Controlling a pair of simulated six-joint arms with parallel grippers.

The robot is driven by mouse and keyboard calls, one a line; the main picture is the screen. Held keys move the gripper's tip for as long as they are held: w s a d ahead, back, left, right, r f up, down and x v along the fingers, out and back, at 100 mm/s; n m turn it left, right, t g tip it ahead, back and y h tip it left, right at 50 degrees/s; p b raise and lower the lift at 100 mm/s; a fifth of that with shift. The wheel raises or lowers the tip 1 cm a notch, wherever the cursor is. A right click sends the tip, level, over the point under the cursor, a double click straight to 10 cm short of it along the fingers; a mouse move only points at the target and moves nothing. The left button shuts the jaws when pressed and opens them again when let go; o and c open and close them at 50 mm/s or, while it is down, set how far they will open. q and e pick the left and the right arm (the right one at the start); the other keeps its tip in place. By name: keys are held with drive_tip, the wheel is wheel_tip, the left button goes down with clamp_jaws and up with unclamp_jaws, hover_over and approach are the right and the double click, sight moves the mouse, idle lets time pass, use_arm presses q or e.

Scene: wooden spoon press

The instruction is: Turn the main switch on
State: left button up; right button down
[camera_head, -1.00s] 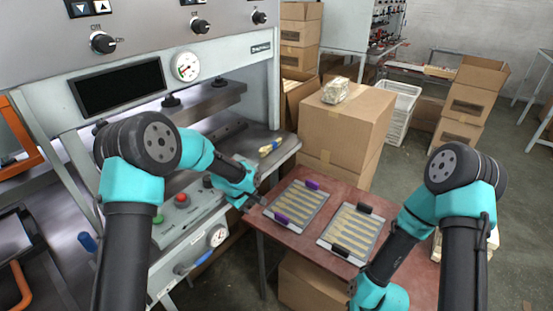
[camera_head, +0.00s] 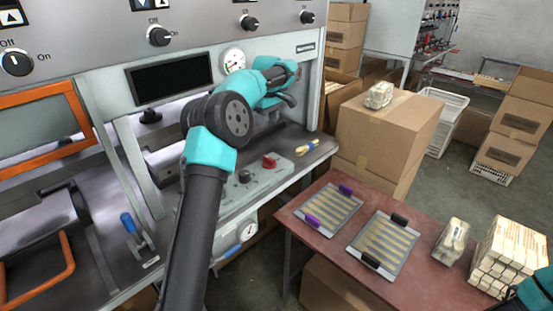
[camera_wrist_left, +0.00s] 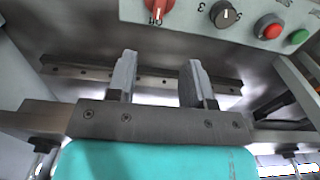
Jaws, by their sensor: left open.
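A red rotary switch (camera_head: 270,161) with On/Off lettering sits at the right end of the press's light grey control panel (camera_head: 262,186). It also shows at the top edge of the left wrist view (camera_wrist_left: 159,11), partly cut off. A black numbered selector knob (camera_wrist_left: 226,14) is beside it. My left gripper (camera_head: 288,97) is raised in front of the press, above and behind the panel, apart from the red switch. In the left wrist view, its two grey fingers (camera_wrist_left: 158,72) are spread with nothing between them.
A red button (camera_wrist_left: 267,26) and a green button (camera_wrist_left: 299,37) are on the same panel. A brush (camera_head: 306,147) lies on the press ledge. The red table (camera_head: 300,198) holds two trays and spoon bundles. Upper black knobs (camera_head: 16,62) have Off/On labels.

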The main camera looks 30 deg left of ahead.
sight(269, 158)
use_arm(q)
drive_tip(key=shift+f, duration=0.1)
wheel_tip(269, 158, down, 17)
drive_tip(key=shift+f, duration=0.2)
idle(0.6)
clamp_jaws()
idle(0.5)
